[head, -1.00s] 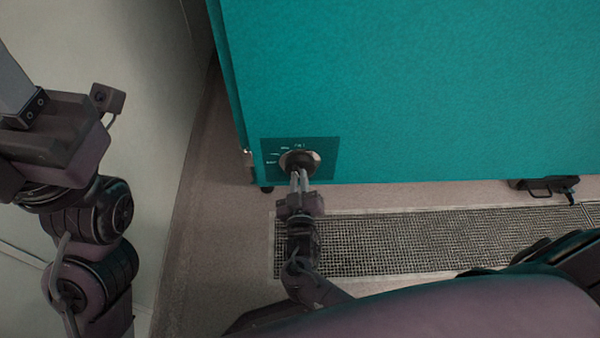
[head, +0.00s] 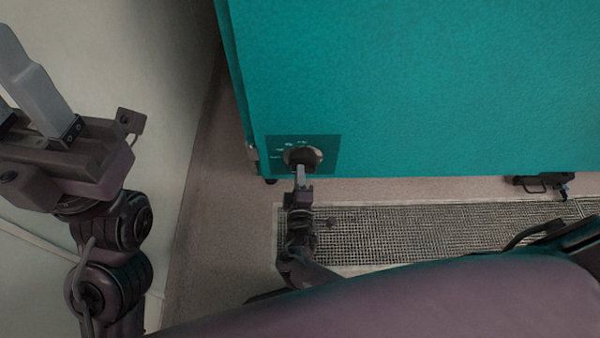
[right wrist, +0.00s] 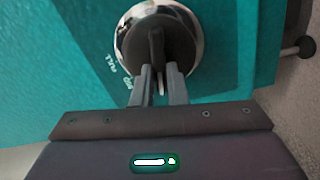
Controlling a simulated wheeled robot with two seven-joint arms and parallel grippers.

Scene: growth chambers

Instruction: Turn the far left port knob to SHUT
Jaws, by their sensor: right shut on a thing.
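The port knob (head: 304,157) is a round dark knob with a shiny metal rim on a teal label plate (head: 328,150), low at the left corner of the teal chamber. It also shows in the right wrist view (right wrist: 185,45), with a raised dark grip bar across its face. My right gripper (head: 300,172) is shut on the knob's bar; its fingers show in the right wrist view (right wrist: 160,72). The plate's lettering is too small or cut off to read. My left gripper (head: 25,85) is raised at the left, away from the knob; its jaw opening is unclear.
The teal chamber (head: 420,85) fills the upper right. A pale wall (head: 100,60) stands at the left, with a narrow gap of floor between. A metal floor grate (head: 410,228) lies in front. A dark fitting (head: 543,184) sits under the chamber at the right.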

